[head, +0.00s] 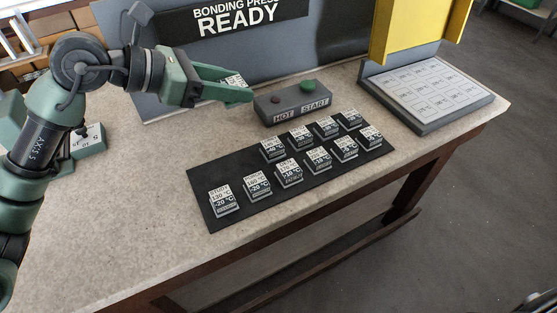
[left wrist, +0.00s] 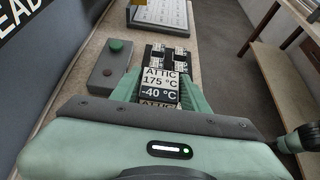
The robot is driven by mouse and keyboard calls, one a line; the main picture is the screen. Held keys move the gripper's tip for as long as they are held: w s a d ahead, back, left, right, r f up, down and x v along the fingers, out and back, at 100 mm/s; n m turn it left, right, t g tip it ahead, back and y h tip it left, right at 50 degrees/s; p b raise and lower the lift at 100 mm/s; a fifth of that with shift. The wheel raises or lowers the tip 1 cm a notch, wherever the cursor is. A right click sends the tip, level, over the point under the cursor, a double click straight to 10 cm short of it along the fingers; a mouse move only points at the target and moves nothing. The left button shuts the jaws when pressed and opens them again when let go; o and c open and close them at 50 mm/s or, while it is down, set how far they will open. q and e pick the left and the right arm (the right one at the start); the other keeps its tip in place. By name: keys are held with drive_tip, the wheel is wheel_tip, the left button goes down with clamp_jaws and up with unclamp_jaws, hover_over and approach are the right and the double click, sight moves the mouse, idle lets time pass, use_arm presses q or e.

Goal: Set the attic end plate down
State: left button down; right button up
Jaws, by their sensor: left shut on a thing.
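My left gripper (head: 238,90) is shut on the attic end plate (head: 236,80), a small plate with a white and black label. In the left wrist view the attic end plate (left wrist: 160,84) reads ATTIC, 175 °C, -40 °C and sits between the green fingers. The gripper is above the bench, behind the black mat and left of the button box. The black mat (head: 222,181) carries two rows of similar labelled plates, and its back left part is bare.
The bonding press sign (head: 235,18) is behind. A tray with a printed grid (head: 430,90) lies under a yellow guard (head: 418,28). Bench (head: 125,225) is clear at the front left.

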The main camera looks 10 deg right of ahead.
use_arm(q)
drive_tip(key=p, duration=0.2)
hover_over(243, 165)
wheel_tip(243, 165, down, 14)
wheel_tip(243, 165, down, 5)
drive_tip(key=shift+f, duration=0.1)
drive_tip(key=shift+f+b, duration=0.2)
drive_tip(key=shift+b, duration=0.1)
drive_tip(key=c, duration=0.7)
unclamp_jaws()
